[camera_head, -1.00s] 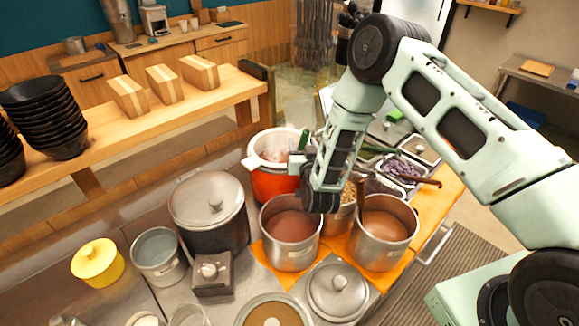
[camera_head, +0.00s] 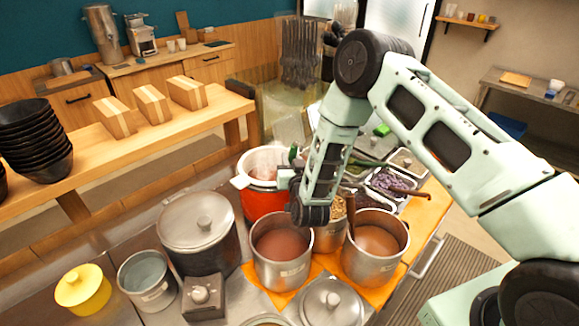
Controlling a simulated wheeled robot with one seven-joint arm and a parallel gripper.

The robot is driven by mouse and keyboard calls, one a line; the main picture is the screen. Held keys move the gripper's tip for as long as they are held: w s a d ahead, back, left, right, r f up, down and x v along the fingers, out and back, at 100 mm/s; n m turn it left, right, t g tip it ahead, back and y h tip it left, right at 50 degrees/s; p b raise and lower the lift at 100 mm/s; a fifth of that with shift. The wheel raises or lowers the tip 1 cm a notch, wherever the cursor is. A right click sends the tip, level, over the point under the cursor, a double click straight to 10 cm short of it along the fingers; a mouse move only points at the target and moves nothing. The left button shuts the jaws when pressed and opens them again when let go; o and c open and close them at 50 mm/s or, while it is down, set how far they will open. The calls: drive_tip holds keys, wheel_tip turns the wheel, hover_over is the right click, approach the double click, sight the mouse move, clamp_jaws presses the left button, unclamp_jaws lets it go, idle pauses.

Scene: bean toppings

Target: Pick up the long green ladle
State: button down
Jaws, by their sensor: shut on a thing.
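A green ladle handle (camera_head: 293,154) shows as a short, roughly upright piece at the right side of the red pot (camera_head: 258,202). The pot has a white rim and pale contents. My gripper (camera_head: 284,177) is at the pot's right rim, shut on the green ladle just below the visible handle top. My wrist hides much of the fingers, and the lower part of the ladle is hidden. Another long green handle (camera_head: 367,162) lies across the topping trays, right of my forearm.
Two steel pots of brown liquid, a left one (camera_head: 281,262) and a right one (camera_head: 376,260), stand close in front of my wrist. Brown handles stick out near the right pot. A lidded dark pot (camera_head: 198,232) stands left. A wooden shelf (camera_head: 150,140) with black bowls (camera_head: 35,140) crosses behind.

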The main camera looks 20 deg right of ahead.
drive_tip(key=shift+r+b, duration=1.95)
drive_tip(key=shift+r, duration=2.65)
drive_tip(key=w+a+r+p, duration=0.1)
drive_tip(key=w+r, duration=0.2)
drive_tip(key=r, duration=0.4)
drive_tip(key=shift+a+r, duration=0.15)
drive_tip(key=shift+a, duration=0.2)
